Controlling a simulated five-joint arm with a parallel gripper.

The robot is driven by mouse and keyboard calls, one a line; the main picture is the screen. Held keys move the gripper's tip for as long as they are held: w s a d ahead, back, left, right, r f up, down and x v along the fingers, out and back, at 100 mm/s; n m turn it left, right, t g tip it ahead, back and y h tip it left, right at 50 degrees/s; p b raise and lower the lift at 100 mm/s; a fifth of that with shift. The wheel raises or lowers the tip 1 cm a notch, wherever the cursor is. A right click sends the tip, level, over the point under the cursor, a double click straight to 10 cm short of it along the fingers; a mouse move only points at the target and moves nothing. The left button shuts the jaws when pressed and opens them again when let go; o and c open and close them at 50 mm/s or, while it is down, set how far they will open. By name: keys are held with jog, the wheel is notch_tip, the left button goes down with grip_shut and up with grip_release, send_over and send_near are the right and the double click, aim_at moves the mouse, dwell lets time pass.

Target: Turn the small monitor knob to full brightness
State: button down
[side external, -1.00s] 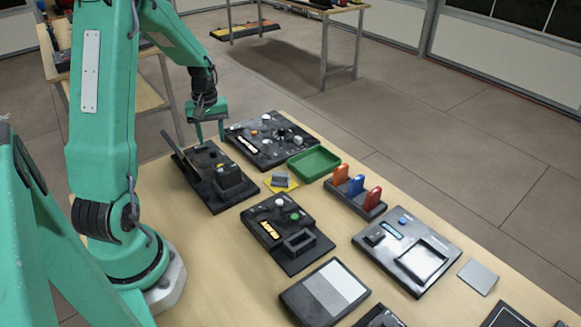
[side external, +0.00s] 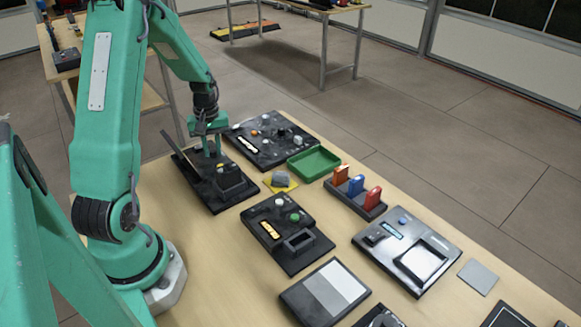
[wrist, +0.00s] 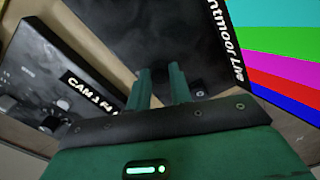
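The small monitor unit (side external: 205,192) is a black base with a thin screen panel tilted up at its left and a raised block at its right. In the wrist view its screen (wrist: 275,65) shows colour bars, beside a black face (wrist: 125,30) with white lettering. My gripper (side external: 211,150) points down over the far part of this unit. In the wrist view the two fingers (wrist: 162,75) stand side by side with a narrow gap. I see nothing held between them. I cannot make out the brightness knob; the fingers may hide it. Contact at the fingertips is unclear.
A black panel with knobs (side external: 258,153) lies right behind the unit. A green tray (side external: 314,163) and a grey block (side external: 281,178) on a yellow pad are to the right. Another black panel (side external: 270,240) is nearer the camera. The upright screen stands close to my gripper.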

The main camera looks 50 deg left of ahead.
jog(key=shift+w+m, duration=0.1)
jog(key=shift+m, duration=0.2)
jog(key=m, duration=0.3)
jog(key=shift+w, duration=0.1)
jog(key=m, duration=0.3)
jog(key=shift+d+m, duration=0.1)
jog(key=shift+m, duration=0.2)
jog(key=m, duration=0.7)
jog(key=shift+r, duration=0.1)
jog(key=shift+t, duration=0.3)
jog(key=c, duration=1.3)
grip_release()
jog(key=shift+o, duration=0.2)
